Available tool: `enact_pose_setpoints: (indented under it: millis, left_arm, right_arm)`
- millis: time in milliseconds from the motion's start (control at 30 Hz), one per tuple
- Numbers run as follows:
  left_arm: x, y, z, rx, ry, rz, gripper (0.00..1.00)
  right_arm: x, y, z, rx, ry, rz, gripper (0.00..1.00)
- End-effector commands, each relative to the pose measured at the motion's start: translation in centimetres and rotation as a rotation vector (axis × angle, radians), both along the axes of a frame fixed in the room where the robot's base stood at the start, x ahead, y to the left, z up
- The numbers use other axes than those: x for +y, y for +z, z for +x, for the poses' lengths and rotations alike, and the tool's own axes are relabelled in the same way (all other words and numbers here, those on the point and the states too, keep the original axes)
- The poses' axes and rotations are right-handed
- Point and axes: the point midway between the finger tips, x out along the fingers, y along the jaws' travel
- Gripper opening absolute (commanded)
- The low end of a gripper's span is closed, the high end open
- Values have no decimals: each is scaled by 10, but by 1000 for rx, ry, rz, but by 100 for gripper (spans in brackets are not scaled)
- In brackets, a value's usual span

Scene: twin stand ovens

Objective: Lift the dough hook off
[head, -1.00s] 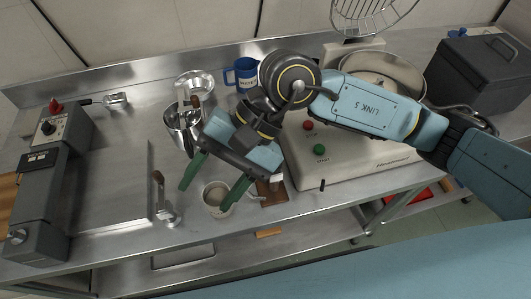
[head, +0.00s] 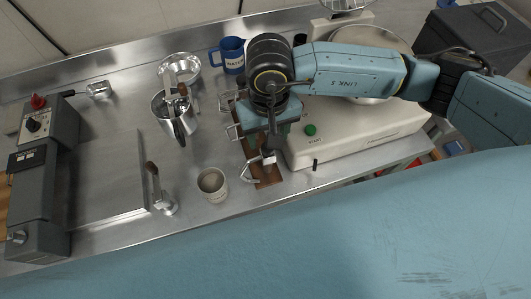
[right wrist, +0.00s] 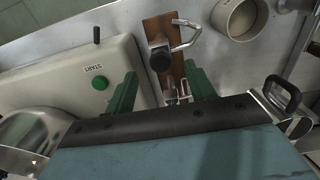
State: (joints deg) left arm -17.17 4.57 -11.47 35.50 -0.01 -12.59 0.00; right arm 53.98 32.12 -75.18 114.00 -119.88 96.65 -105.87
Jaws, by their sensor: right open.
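A brown wooden board (head: 269,181) lies on the steel table beside the mixer, with several bent metal tools along it. The curved metal hook at its front end (head: 250,171), which looks like the dough hook, has a pale block at its inner end. In the right wrist view this hook (right wrist: 187,37) shows beside a dark round knob (right wrist: 160,60). My right gripper (right wrist: 160,72) is open over the board, its green fingers either side of the knob and apart from it. In the head view its fingertips are largely hidden under the wrist. My left gripper is out of view.
The cream mixer base (head: 345,135) with a green START button stands close on the right. A small beige cup (head: 212,184) stands left of the board. Metal pitchers (head: 173,115) and a blue mug (head: 231,55) stand behind. A grey machine (head: 42,165) is at far left.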

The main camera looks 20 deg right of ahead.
Motion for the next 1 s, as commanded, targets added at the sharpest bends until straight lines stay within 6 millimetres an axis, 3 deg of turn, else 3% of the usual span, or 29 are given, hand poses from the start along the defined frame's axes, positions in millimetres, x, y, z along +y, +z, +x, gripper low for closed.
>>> enact_pose_setpoints:
  millis: [333, 633, 1000]
  left_arm:
    - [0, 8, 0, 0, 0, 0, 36]
    - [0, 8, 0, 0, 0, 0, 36]
    - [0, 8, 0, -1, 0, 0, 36]
  right_arm:
    - [1, -45, -4, 4, -1, 0, 55]
    - [1, -52, -3, 0, 0, 1, 55]
    - [1, -51, -3, 1, 0, 1, 7]
